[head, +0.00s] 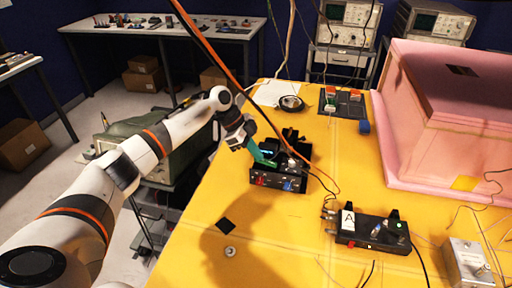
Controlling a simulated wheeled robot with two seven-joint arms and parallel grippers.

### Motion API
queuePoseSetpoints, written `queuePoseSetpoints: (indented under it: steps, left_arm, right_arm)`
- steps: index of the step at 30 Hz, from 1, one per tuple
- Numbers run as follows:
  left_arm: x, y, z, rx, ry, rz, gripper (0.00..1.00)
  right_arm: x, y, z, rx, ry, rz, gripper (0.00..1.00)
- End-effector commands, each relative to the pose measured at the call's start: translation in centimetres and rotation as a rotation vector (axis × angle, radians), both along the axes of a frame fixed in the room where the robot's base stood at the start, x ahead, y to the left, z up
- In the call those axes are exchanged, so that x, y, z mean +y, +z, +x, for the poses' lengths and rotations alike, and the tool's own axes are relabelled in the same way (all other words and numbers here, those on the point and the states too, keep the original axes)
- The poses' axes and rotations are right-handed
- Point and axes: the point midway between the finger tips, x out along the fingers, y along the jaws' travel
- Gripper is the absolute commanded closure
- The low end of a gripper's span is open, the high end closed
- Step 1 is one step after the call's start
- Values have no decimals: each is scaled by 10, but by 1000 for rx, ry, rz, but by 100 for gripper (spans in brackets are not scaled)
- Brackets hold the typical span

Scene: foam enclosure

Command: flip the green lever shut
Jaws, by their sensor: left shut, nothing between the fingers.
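A green lever (264,156) sticks up at the left side of a black device (285,177) on the yellow table. The device has red and blue parts on its front. My left gripper (254,151) is at the lever's upper left end, shut and with nothing held. The gripper covers part of the lever, and I cannot tell whether they touch. The lever looks tilted. My right gripper is not in view.
A black box marked A (373,231) stands nearer on the yellow table (200,255), with cables around it. A pink foam enclosure (440,130) fills the right. Cables hang over the black device.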

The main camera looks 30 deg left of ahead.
Motion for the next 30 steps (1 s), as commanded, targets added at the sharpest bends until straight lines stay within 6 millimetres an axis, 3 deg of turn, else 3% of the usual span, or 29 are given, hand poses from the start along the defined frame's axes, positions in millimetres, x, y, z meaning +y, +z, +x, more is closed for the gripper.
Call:
queuePoseSetpoints:
  steps: [5, 11, 30]
  left_arm:
    - [0, -1, 0, 0, 0, -4, 100]
    - [7, -17, -3, -25, 4, -126, 100]
    - [5, 5, -2, -27, -2, -113, 100]
  right_arm:
    - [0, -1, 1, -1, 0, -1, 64]
    - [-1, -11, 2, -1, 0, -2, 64]
    - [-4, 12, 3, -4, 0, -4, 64]
